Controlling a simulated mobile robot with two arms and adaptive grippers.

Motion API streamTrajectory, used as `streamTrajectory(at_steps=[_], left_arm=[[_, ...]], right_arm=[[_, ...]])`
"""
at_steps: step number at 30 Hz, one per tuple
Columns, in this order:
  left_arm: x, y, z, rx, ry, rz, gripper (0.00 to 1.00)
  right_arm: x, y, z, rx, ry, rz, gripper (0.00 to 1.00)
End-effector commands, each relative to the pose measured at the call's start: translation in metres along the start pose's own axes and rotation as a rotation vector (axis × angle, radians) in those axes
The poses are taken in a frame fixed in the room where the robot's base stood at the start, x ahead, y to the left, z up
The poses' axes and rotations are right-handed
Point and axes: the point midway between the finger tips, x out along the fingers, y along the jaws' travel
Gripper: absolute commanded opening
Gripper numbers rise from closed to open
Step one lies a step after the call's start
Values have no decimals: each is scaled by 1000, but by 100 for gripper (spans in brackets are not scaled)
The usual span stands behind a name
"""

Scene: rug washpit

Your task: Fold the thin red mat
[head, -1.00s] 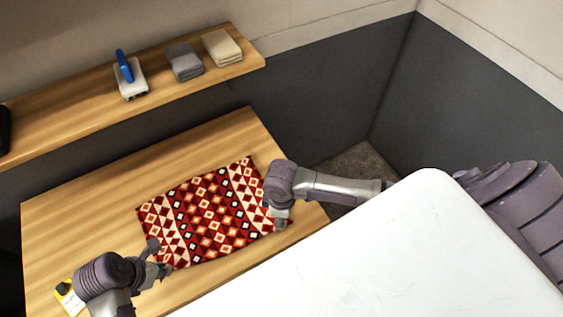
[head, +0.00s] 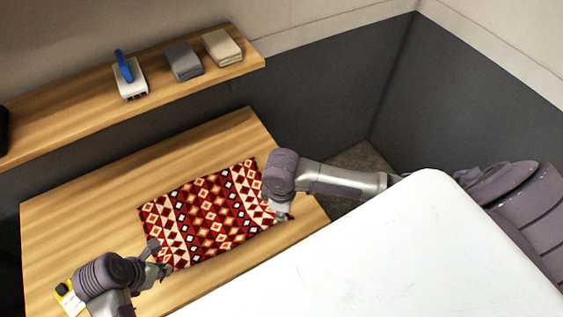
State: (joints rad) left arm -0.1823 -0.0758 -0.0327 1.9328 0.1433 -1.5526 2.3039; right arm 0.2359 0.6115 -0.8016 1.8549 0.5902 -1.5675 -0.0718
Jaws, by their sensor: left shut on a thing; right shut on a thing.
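The thin red mat (head: 207,217), with red, black and cream diamond patterns, lies on the wooden table. Its far edge is flat on the table. My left gripper (head: 160,263) is shut on the mat's near left corner. My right gripper (head: 280,208) is shut on the mat at its near right corner. The gripped corners are partly hidden by the grippers, and I cannot tell how far they are lifted.
The wooden table (head: 95,210) is bare behind and left of the mat. A yellow-and-white item (head: 68,297) lies by my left arm.

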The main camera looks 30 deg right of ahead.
Motion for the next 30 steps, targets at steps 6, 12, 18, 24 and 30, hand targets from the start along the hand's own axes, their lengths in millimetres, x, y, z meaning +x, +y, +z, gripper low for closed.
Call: streamTrajectory(at_steps=[6, 12, 18, 24, 30], left_arm=[[0, 0, 0, 0, 1, 1, 0], [0, 0, 0, 0, 1, 1, 25], [0, 0, 0, 0, 0, 1, 42], [0, 0, 0, 0, 0, 0, 54], [0, 0, 0, 0, 0, 0, 74]], right_arm=[[-10, 1, 0, 2, 0, 1, 0], [-10, 1, 0, 1, 0, 1, 0], [-10, 1, 0, 1, 1, 1, 0], [-10, 0, 0, 1, 2, 1, 0], [-10, 0, -1, 0, 2, 1, 0]])
